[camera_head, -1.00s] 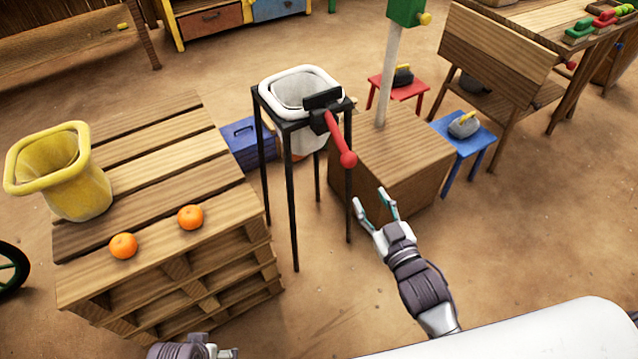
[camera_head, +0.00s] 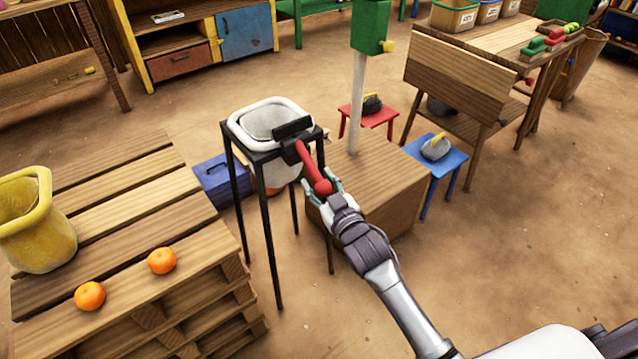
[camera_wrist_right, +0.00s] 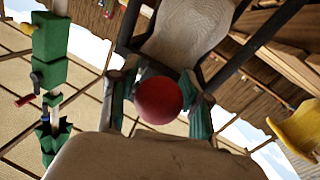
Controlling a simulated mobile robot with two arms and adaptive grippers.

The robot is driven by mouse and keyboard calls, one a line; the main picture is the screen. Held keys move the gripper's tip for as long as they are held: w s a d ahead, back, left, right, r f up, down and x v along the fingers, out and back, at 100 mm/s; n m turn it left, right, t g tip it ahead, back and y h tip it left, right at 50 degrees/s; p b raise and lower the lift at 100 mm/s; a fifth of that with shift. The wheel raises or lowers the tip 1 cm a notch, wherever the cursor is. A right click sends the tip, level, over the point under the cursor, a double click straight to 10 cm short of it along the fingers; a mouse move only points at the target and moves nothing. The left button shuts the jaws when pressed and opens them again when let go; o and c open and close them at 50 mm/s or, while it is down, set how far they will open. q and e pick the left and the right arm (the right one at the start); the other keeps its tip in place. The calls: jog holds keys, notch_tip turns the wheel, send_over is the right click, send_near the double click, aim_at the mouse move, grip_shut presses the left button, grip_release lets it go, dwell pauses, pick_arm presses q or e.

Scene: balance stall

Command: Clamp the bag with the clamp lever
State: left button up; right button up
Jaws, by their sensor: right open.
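The white bag (camera_head: 262,106) sits in a black metal stand (camera_head: 261,212), its rolled rim around the top. It hangs down between the legs. A black clamp (camera_head: 291,131) is at the rim's front right. Its red lever (camera_head: 308,160) slopes down to the right and ends in a round red knob (camera_head: 322,187). My right gripper (camera_head: 328,186) is open at the knob. In the right wrist view the red knob (camera_wrist_right: 159,100) lies between the two spread green-tipped fingers of the right gripper (camera_wrist_right: 160,102). Contact cannot be told. My left gripper is not in view.
A wooden pallet stack (camera_head: 120,200) with two oranges (camera_head: 162,261) and a yellow bucket (camera_head: 40,240) stands left. A wooden box (camera_head: 385,185) with a green-topped post (camera_head: 357,100) is right behind the stand. A blue stool (camera_head: 440,165) stands further right.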

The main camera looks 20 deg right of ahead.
jog(key=shift+w, duration=0.15)
jog(key=c, duration=0.9)
jog(key=shift+a+f, duration=0.1)
grip_shut()
jog(key=shift+f, duration=0.15)
